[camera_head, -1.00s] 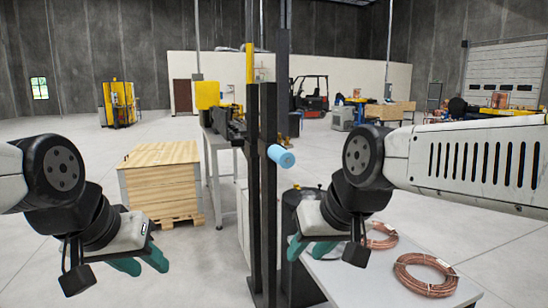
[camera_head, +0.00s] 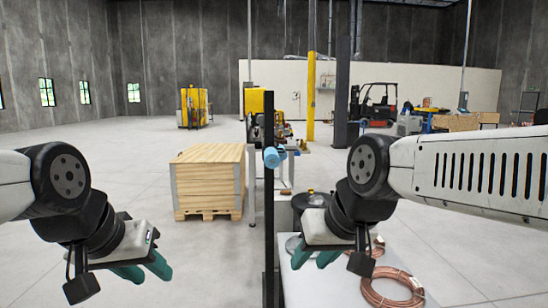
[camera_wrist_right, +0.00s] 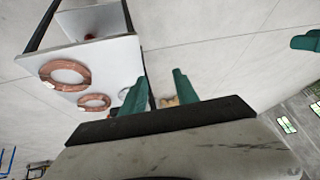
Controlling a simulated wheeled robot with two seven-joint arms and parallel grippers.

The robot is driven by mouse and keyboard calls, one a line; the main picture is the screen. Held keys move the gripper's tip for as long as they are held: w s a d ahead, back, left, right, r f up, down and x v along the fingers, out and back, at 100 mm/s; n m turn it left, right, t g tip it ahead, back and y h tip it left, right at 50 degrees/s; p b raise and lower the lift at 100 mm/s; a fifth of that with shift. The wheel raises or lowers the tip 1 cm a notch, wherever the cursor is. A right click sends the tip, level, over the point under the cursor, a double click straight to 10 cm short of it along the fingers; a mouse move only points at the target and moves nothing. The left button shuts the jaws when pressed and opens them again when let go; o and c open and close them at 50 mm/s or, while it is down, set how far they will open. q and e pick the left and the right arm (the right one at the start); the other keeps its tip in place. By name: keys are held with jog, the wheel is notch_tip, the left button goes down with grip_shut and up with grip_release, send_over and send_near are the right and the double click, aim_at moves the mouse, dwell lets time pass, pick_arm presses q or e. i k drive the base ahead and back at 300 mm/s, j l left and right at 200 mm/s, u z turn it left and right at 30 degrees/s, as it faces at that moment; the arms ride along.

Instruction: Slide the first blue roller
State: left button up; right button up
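A light-blue roller (camera_head: 272,158) sticks out from a dark upright post (camera_head: 269,220) near the middle of the head view. A second blue piece may lie just behind it, but I cannot tell. My left gripper (camera_head: 143,271) is low and left of the post, with its teal fingers apart and nothing between them. My right gripper (camera_head: 313,256) is low and right of the post, below the roller's height. In the right wrist view, the right gripper's teal fingers (camera_wrist_right: 160,92) are spread and empty. Neither gripper touches the roller.
A white table (camera_head: 330,285) with copper coils (camera_head: 392,287) stands below my right arm; the coils also show in the right wrist view (camera_wrist_right: 66,75). A wooden crate (camera_head: 208,180) stands left of the post. Open floor lies at left. A forklift (camera_head: 374,105) stands far back.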

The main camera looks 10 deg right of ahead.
aim_at(271, 158)
jog(key=i+l, duration=0.15)
jog(key=l, duration=0.25)
jog(key=i+l+u, duration=0.1)
jog(key=l, duration=0.3)
jog(key=i+l+u, duration=0.1)
jog(key=l, duration=0.3)
jog(key=i+l, duration=0.15)
jog(key=l, duration=0.25)
jog(key=i+l+u, duration=0.1)
jog(key=l, duration=0.3)
jog(key=k+j, duration=0.35)
jog(key=i+j, duration=0.1)
jog(key=j, duration=0.3)
jog(key=i+j, duration=0.1)
jog(key=j, duration=0.3)
jog(key=i+j, duration=0.1)
jog(key=j, duration=0.25)
jog(key=i+j+u, duration=0.1)
jog(key=j, duration=0.3)
jog(key=i+j, duration=0.1)
jog(key=j, duration=0.3)
jog(key=i+j, duration=0.1)
jog(key=i, duration=0.95)
